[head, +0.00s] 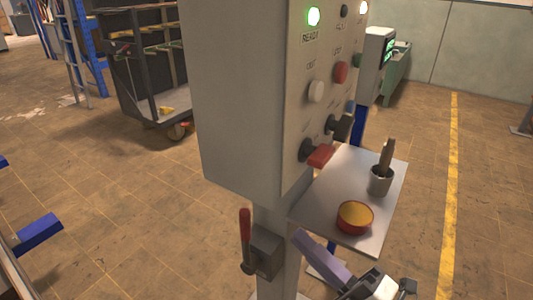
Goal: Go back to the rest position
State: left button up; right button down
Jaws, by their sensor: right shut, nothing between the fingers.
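My right gripper (305,245) is at the bottom middle, pointing up and to the left. Its fingers are shut and empty. It is in front of and below the small grey shelf (305,208), just right of the post. From this view I cannot tell how far it is from the shelf. My left gripper is not in view.
A grey control cabinet (235,100) with lit lamps, knobs and a red handle (320,156) stands close in the centre. A red-handled lever (245,238) is on its post. Floor left is mostly clear.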

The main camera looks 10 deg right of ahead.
jog(key=d+f+m+h, duration=0.3)
jog(key=f+m+h, duration=0.3)
jog(key=f+m, duration=0.35)
jog(key=s+f+m+g+h, duration=0.2)
jog(key=s+f+m+g, duration=0.2)
jog(key=f, duration=0.7)
jog(key=s+f+m+g+h, duration=0.2)
jog(key=s+f+m+g, duration=0.3)
jog(key=s+f+m, duration=0.4)
notch_tip(320, 180, down, 2)
jog(key=shift+s+d+f, duration=0.1)
jog(key=shift+s+d, duration=0.25)
